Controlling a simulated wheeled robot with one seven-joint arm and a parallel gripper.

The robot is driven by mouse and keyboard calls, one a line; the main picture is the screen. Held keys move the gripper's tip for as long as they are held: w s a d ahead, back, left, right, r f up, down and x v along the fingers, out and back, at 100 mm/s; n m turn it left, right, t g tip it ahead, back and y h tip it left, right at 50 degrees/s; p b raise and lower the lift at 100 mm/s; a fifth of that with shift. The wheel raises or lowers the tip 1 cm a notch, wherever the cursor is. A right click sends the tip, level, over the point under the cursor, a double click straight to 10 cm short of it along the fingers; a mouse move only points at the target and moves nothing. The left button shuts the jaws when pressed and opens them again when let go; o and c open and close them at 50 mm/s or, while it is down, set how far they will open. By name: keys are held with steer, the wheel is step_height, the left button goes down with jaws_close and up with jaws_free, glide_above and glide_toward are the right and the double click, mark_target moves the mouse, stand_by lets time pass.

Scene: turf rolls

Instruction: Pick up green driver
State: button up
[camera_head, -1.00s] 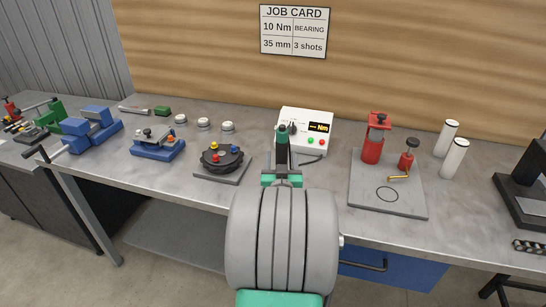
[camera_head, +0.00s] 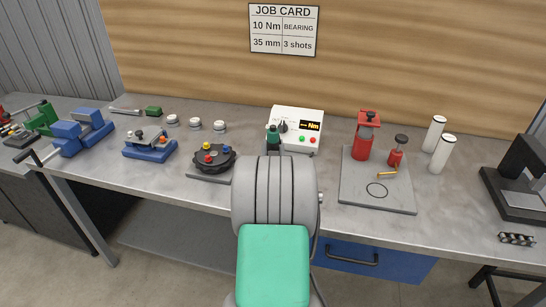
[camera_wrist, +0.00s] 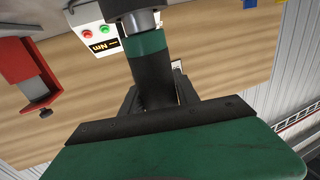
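The green driver (camera_head: 273,138) is upright in front of the white controller box, its green upper part showing above my arm. Its lower part is hidden behind my wrist in the head view. In the wrist view the driver (camera_wrist: 152,78) is a black cylinder with a green band and a grey end. My gripper (camera_wrist: 157,98) has its dark fingers on both sides of the driver's black body, close to it. Whether they press on it cannot be told. The head view hides the fingers behind my arm.
The white controller box (camera_head: 296,121) stands close behind the driver. A black round turret with coloured knobs (camera_head: 213,158) is to the left. A grey plate (camera_head: 378,202) with a red press (camera_head: 364,140) is to the right. White cylinders (camera_head: 443,153) stand further right.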

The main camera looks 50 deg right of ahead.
jaws_close()
steer(key=shift+r, duration=0.15)
step_height(320, 180, up, 19)
stand_by(1.5)
